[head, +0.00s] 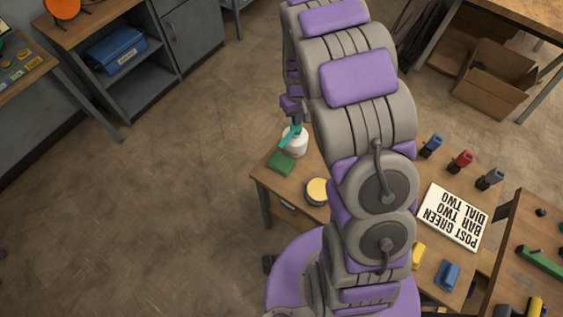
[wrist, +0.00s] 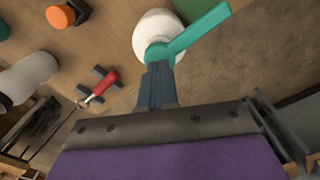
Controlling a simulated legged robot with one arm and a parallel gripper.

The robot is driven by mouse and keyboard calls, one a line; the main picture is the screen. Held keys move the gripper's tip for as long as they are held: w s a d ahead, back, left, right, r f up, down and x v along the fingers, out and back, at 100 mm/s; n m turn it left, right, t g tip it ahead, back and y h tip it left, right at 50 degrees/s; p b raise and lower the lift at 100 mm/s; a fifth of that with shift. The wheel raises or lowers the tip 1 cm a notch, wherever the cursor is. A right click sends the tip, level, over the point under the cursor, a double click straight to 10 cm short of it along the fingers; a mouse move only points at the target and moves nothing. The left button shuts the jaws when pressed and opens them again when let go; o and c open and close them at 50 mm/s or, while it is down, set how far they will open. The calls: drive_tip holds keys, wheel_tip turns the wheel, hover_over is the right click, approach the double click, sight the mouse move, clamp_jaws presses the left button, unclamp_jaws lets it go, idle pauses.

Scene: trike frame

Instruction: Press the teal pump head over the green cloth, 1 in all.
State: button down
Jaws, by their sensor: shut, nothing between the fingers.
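A white pump bottle (head: 297,149) with a teal pump head (head: 289,137) stands on the wooden table. The pump head's spout points over the green cloth (head: 281,163), which lies beside the bottle. In the wrist view the teal pump head (wrist: 198,34) crosses the white bottle (wrist: 153,24), and a corner of the green cloth (wrist: 190,7) shows at the top. My gripper (wrist: 158,68) is shut and empty, its fingertips at the base of the pump head; I cannot tell whether they touch it. In the head view my gripper (head: 296,121) is just above the pump head.
A round tin (head: 317,191) stands near the cloth. A lettered sign (head: 453,216) and blue, red and grey clamp-like items (head: 461,161) lie on the table's right side. The wrist view shows a red-handled tool (wrist: 104,82) nearby. Open floor lies left of the table.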

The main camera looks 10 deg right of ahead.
drive_tip(key=shift+f, duration=0.15)
drive_tip(key=shift+f, duration=1.3)
drive_tip(key=shift+r, duration=1.45)
drive_tip(key=shift+r+p, duration=0.85)
drive_tip(key=shift+r, duration=2.2)
